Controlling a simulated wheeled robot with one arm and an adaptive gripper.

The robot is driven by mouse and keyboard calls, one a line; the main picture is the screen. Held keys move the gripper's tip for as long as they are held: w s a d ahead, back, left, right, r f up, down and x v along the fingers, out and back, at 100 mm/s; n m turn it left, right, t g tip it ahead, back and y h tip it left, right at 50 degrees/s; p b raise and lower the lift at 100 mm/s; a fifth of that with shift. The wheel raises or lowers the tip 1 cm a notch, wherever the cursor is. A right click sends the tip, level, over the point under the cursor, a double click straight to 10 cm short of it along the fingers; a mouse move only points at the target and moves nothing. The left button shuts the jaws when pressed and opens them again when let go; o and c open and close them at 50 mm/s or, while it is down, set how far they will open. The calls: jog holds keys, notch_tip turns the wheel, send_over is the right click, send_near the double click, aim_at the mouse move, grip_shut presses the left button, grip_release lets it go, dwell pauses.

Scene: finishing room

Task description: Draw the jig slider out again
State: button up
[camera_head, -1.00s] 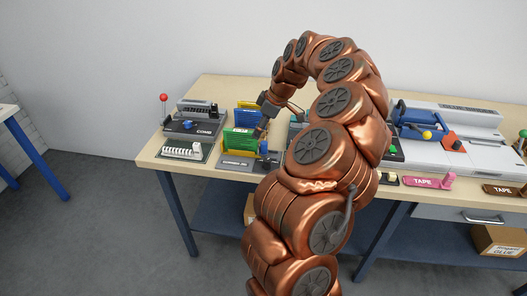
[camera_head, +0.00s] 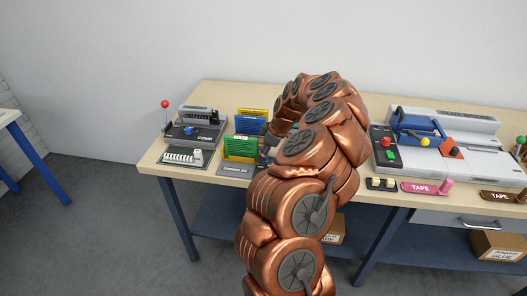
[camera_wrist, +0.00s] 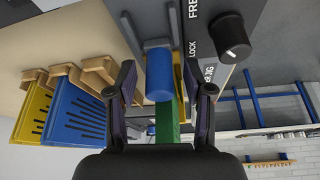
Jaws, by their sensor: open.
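In the wrist view a dark grey jig panel (camera_wrist: 238,14) carries the words FREE and LOCK, part of the word JIG, and a black round knob (camera_wrist: 230,38). A blue rounded handle (camera_wrist: 158,72), which looks like the slider's grip, sits beside the panel, with a green strip (camera_wrist: 168,122) below it in the picture. My gripper (camera_wrist: 166,88) is open, with one finger on each side of the blue handle. A gap shows on both sides.
Blue and yellow boards in wooden holders (camera_wrist: 62,80) stand close left of my gripper in the wrist view. In the head view the comb binder (camera_head: 196,128) is left, a red-and-green-button box (camera_head: 385,150) and a pink tape dispenser (camera_head: 425,187) are right.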

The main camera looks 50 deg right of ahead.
jog(key=shift+c, duration=0.3)
grip_shut()
dwell(0.4)
